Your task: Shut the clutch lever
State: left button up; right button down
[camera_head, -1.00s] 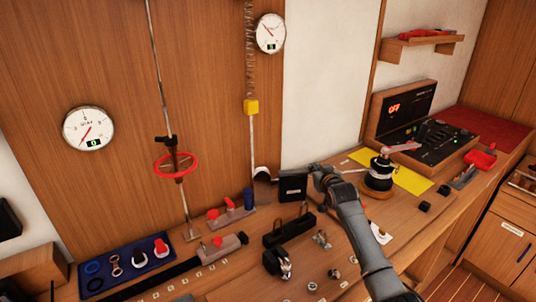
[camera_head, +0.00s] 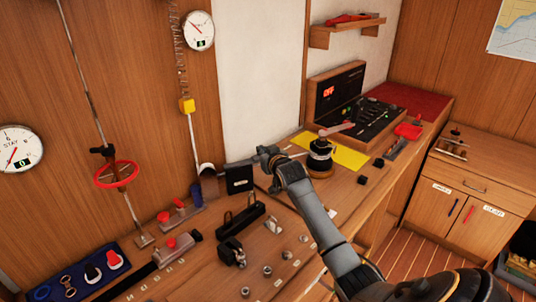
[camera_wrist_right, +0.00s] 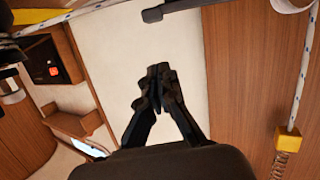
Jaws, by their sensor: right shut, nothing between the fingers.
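A black box-shaped fitting (camera_head: 239,180), which looks like the clutch, stands on the wooden bench below the white wall panel. A thin dark bar (camera_head: 240,163) at its top looks like the lever; it points toward my right gripper. My right gripper (camera_head: 264,154) is shut and empty, just right of and above the box. I cannot tell whether it touches the bar. In the right wrist view its closed fingers (camera_wrist_right: 158,86) stand before the white panel, and a dark bar (camera_wrist_right: 172,9) lies apart beyond them. My left gripper is not in view.
A line with a yellow block (camera_head: 187,105) runs down left of the box. Red-knobbed fittings (camera_head: 165,217) and a long black fitting (camera_head: 240,220) sit on the bench.

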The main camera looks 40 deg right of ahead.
jog(key=b+v, duration=0.1)
jog(key=v, duration=0.5)
jog(key=shift+s+r, duration=0.2)
jog(key=shift+s, duration=0.15)
jog(key=shift+a+f, duration=0.1)
jog(key=shift+f, duration=0.05)
